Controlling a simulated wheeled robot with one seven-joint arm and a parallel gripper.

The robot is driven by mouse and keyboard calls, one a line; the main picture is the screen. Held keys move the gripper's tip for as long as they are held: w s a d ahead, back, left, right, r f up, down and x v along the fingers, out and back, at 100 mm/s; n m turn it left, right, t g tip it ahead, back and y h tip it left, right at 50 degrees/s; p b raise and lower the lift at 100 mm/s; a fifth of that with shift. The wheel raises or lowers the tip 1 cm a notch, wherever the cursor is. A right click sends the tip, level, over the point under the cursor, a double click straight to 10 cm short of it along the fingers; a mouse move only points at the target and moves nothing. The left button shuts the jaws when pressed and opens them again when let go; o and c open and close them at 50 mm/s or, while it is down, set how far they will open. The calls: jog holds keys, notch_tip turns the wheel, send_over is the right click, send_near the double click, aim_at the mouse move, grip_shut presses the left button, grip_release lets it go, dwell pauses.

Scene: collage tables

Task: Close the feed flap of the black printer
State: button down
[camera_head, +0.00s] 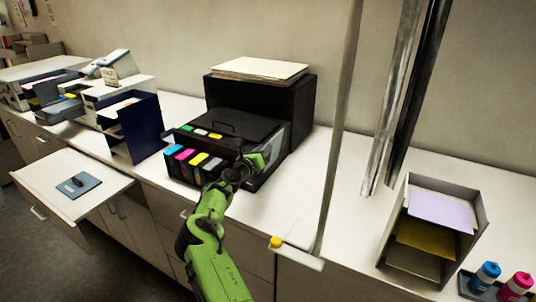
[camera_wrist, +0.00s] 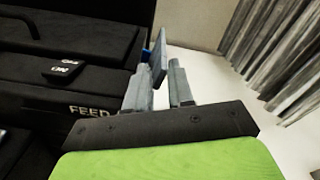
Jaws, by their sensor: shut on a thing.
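The black printer (camera_head: 298,100) stands on the white counter against the wall. Its grey feed flap (camera_head: 279,147) stands out at the right side of its front part. In the wrist view the flap (camera_wrist: 158,56) is a thin blue-grey plate seen nearly edge-on, beside the printer's FEED lettering (camera_wrist: 92,111). My gripper (camera_head: 258,161) is at the printer's right front. In the wrist view my gripper (camera_wrist: 161,70) is shut on the flap, with one finger on either side. Part of the flap is hidden behind my gripper in the head view.
Colored cartridges (camera_head: 198,164) line the printer's front. A paper stack (camera_head: 260,68) lies on top. A dark blue file holder (camera_head: 133,128) stands left, and a paper tray rack (camera_head: 432,232) stands far right.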

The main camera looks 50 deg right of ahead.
jog(key=shift+w, duration=0.2)
dwell(0.4)
jog(key=c, duration=0.8)
grip_release()
jog(key=shift+s+d, duration=0.15)
jog(key=shift+c, duration=0.2)
